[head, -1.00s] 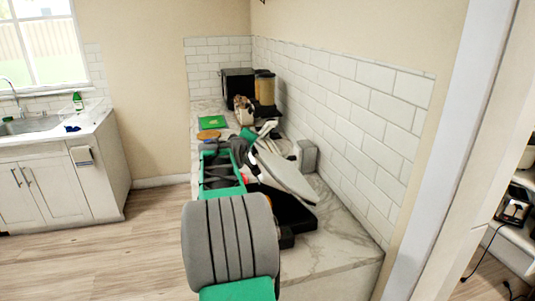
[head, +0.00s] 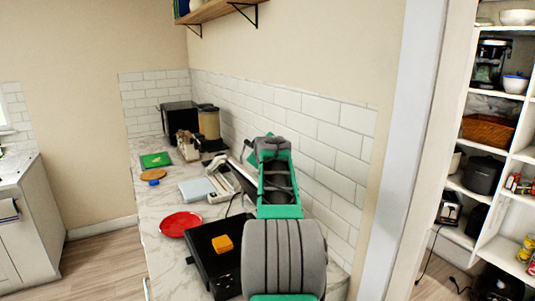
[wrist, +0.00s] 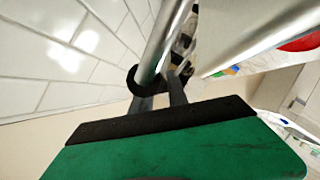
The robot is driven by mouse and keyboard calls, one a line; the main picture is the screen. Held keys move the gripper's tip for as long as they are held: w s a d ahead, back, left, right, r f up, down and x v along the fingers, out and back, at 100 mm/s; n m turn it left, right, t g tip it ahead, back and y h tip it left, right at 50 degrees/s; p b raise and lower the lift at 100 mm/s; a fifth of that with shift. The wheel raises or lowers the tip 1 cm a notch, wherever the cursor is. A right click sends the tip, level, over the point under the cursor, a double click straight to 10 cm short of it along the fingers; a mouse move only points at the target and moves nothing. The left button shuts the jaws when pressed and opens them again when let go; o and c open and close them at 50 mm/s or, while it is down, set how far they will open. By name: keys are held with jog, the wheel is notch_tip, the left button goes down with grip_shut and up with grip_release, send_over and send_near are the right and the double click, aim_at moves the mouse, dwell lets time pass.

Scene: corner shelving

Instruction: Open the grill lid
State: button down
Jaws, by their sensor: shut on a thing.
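The grill's black base (head: 200,262) sits open on the counter, with an orange block (head: 222,243) on its cooking surface. The grill lid (wrist: 265,30) is a silvery panel in the wrist view; in the head view it is raised and mostly hidden behind my arm. Its silver bar handle (wrist: 165,38) with a black end runs up from between my fingers. My gripper (wrist: 160,95) is shut on the handle. In the head view my arm reaches toward the tiled wall, and my fingertips cannot be made out.
A red plate (head: 181,224) lies left of the grill. Behind it are a pale flat item (head: 195,190), a brown disc (head: 153,175) and a green board (head: 156,160). A black appliance (head: 178,118) stands at the back. The tiled wall (head: 315,140) is close on the right.

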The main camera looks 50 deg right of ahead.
jog(key=shift+s+d, duration=0.1)
jog(key=shift+d, duration=0.2)
jog(key=c, duration=1.3)
grip_release()
jog(key=b+v, duration=0.3)
jog(key=v, duration=0.4)
jog(key=shift+s+a, duration=0.25)
jog(key=shift+s, duration=0.05)
jog(key=shift+r, duration=0.15)
